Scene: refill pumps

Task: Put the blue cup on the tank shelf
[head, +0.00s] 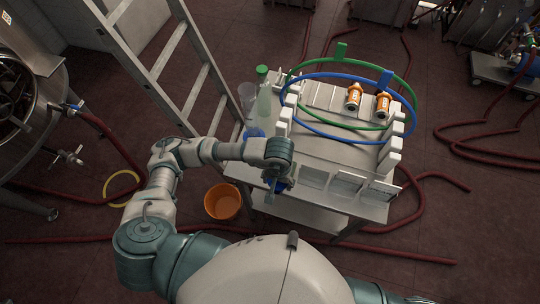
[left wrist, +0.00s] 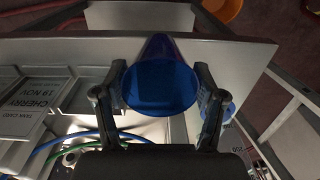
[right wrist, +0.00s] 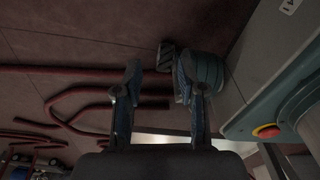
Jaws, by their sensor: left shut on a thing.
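My left gripper (head: 278,184) is at the near left edge of the metal table (head: 262,159). In the left wrist view it is shut on the blue cup (left wrist: 160,86), which sits between both fingers with its round end facing the camera. In the head view only a small blue part of the cup (head: 281,187) shows below the gripper. My right gripper (right wrist: 158,75) is open and empty, above the floor and away from the table. I cannot tell for sure which surface is the tank shelf; the table has a lower shelf (head: 300,215).
Bottles (head: 264,100) and a clear container stand at the table's back left, near another blue item (head: 254,133). Two orange bottles (head: 354,97), hoses and cards (head: 348,183) are on the table. An orange bucket (head: 222,201) and a ladder (head: 165,70) stand to the left.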

